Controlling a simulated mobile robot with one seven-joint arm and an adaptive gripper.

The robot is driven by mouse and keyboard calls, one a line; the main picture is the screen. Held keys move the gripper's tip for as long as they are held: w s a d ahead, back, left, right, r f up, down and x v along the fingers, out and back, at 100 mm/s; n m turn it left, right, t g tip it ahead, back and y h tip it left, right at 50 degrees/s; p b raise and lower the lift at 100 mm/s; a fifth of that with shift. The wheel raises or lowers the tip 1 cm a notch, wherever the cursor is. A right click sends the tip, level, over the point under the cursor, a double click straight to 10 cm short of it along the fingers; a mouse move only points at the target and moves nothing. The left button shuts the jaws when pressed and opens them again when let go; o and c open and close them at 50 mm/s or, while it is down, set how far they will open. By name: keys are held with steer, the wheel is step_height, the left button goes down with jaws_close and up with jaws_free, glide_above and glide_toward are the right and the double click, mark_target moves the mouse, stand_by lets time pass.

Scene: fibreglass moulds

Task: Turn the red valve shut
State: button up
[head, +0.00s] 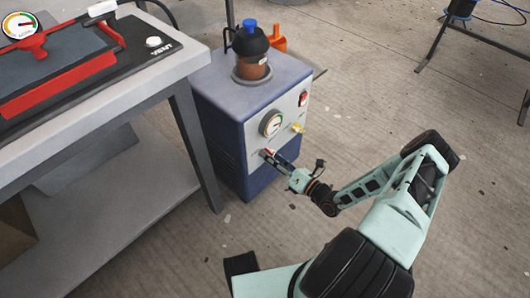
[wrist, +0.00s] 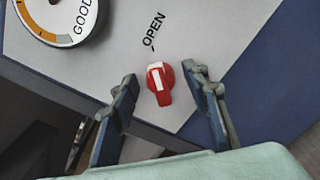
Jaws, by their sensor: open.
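The red valve (wrist: 159,84) is a small red knob with a white stripe on the pale front panel of the machine. In the wrist view the word OPEN is printed just above it, and the white stripe points roughly toward that word. My gripper (wrist: 162,90) is open, with one finger on each side of the valve. Gaps show between the valve and both fingers in that view. In the head view my gripper (head: 276,160) is at the lower part of the machine's front, where a bit of red shows but the valve is mostly hidden.
The blue and grey machine (head: 222,122) stands on the floor, with a gauge (head: 271,123), a red switch (head: 303,98) and a yellow knob (head: 298,128) on its front. A jar with a blue cap (head: 251,55) sits on top. A workbench (head: 130,85) stands close at the left.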

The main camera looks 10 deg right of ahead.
steer(key=shift+w, duration=0.1)
steer(key=c, duration=1.2)
steer(key=shift+o, duration=0.2)
